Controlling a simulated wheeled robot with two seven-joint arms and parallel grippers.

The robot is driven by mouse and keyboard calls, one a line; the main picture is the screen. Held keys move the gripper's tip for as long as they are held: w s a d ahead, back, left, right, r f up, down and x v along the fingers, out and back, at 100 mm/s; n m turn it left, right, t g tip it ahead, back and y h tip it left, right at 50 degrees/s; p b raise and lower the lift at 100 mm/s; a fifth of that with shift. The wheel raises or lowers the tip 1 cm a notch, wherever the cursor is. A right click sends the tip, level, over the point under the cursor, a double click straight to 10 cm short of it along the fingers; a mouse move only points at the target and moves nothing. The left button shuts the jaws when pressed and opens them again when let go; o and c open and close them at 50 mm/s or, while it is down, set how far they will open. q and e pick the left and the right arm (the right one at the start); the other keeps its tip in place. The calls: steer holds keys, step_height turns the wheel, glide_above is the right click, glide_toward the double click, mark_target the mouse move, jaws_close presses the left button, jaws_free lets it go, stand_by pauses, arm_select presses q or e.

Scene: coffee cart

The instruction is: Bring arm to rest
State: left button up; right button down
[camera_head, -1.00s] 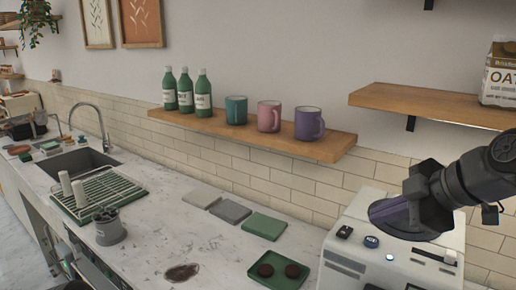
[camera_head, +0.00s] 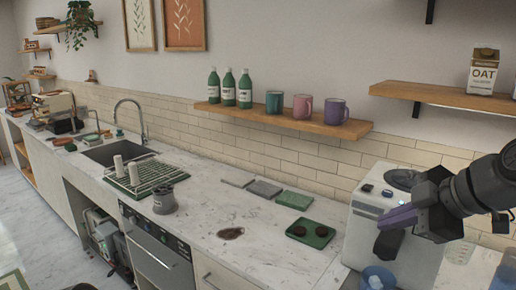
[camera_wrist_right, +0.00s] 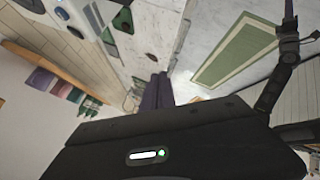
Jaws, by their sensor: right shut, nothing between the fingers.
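My right arm comes in from the right edge of the head view. Its dark gripper (camera_head: 392,222) has purple fingers that are shut with nothing between them. The fingers point left and overlap the front and top of the white machine (camera_head: 365,219) in the picture. I cannot tell how far apart they are. In the right wrist view the purple fingers (camera_wrist_right: 158,89) lie together, pointing along the counter. My left gripper does not show.
A blue cup (camera_head: 377,279) is below the gripper at the bottom. A shelf (camera_head: 283,120) holds bottles and three mugs. Another shelf (camera_head: 440,97) holds a carton (camera_head: 484,73).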

steer(key=w+a+f+m+t+h, duration=0.1)
steer(key=w+a+f+m+t, duration=0.15)
steer(key=w+f+m, duration=0.5)
steer(key=w+a+f+m+g+h, duration=0.1)
steer(key=a+f+m, duration=0.25)
steer(key=f, duration=0.75)
steer(key=w+a+f+m+g, duration=0.15)
steer(key=f+m, duration=0.25)
steer(key=f, duration=0.8)
steer(key=s+a+f+m+g, duration=0.1)
steer(key=s+a+f, duration=0.3)
steer(key=f, duration=0.5)
steer(key=s+a+f+m+g, duration=0.1)
steer(key=s+f, duration=0.6)
steer(key=f, duration=0.1)
steer(key=s+a+f+g, duration=0.2)
steer(key=s+f, duration=0.4)
steer(key=s, duration=0.4)
steer(key=s+a+f+g, duration=0.2)
steer(key=s+f, duration=0.5)
steer(key=s, duration=0.4)
steer(key=shift+s+a+f+m+g+y, duration=0.15)
steer(key=shift+a+f+m+g+y, duration=0.2)
steer(key=shift+g, duration=0.25)
